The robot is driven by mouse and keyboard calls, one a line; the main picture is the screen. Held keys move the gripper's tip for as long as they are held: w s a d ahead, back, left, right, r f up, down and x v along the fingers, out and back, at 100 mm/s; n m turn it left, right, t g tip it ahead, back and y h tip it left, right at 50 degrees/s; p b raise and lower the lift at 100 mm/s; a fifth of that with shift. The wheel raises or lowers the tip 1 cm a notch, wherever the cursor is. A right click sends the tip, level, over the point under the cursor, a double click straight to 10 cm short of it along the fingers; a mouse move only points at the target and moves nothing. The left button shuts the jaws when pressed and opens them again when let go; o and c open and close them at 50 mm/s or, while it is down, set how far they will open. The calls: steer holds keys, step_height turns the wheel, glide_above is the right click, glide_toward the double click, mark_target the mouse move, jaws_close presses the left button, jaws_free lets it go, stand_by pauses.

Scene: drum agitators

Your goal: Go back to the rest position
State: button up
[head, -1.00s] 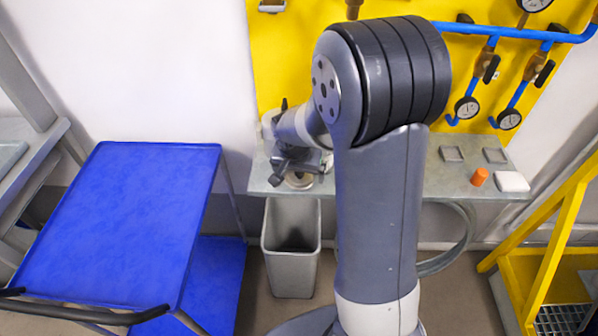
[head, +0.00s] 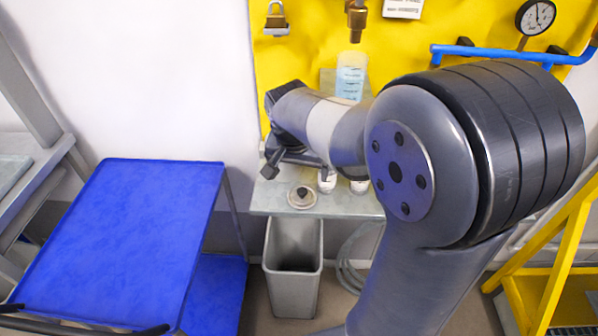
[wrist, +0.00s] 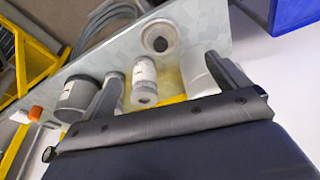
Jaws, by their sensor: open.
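My gripper (head: 277,165) is at the left end of the grey wall bench (head: 270,203) in the head view, left of and above a round metal piece with a dark knob (head: 301,196). In the wrist view, my gripper's fingers (wrist: 163,66) are spread wide apart with nothing held between them. A white labelled cylinder (wrist: 145,78) shows beyond the gap, apparently standing on the bench. My arm is bent, with its large elbow joint filling the right of the head view.
A grey bin (head: 292,270) stands below the bench. A blue cart (head: 130,235) is at left and a yellow frame (head: 560,240) at right. My elbow hides the bench's right part.

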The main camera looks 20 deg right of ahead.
mark_target(302, 192)
steer(key=shift+f, duration=0.1)
steer(key=x, duration=1.2)
steer(key=shift+s, duration=0.1)
steer(key=shift+r, duration=2.1)
